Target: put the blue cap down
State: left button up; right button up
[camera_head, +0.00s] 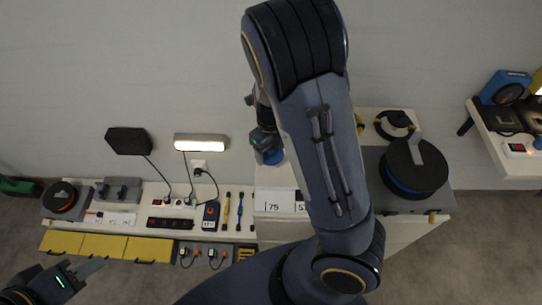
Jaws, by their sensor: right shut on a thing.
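The blue cap (273,157) shows as a small blue edge near the middle of the head view, at the back edge of the white cabinet top. My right gripper (266,148) points down and is shut on it. My large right arm link covers the area just to the right, so much of the gripper is hidden. I cannot tell whether the cap touches the surface below. My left gripper (92,267) is at the lower left, in front of the yellow panels, with nothing seen in it. I cannot tell whether its fingers are apart.
A white shelf (150,190) at left holds a black power strip (171,224), an orange-ringed round device (62,198) and several tools. A white cabinet (270,230) stands in the middle. A black disc with a blue rim (413,167) sits at right. A lamp (200,142) is on the wall.

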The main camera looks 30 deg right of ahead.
aim_at(271, 155)
jog(key=shift+f+b, duration=0.4)
jog(key=shift+f, duration=1.2)
jog(key=shift+f, duration=0.2)
jog(key=o, duration=0.9)
jog(key=shift+o, duration=0.2)
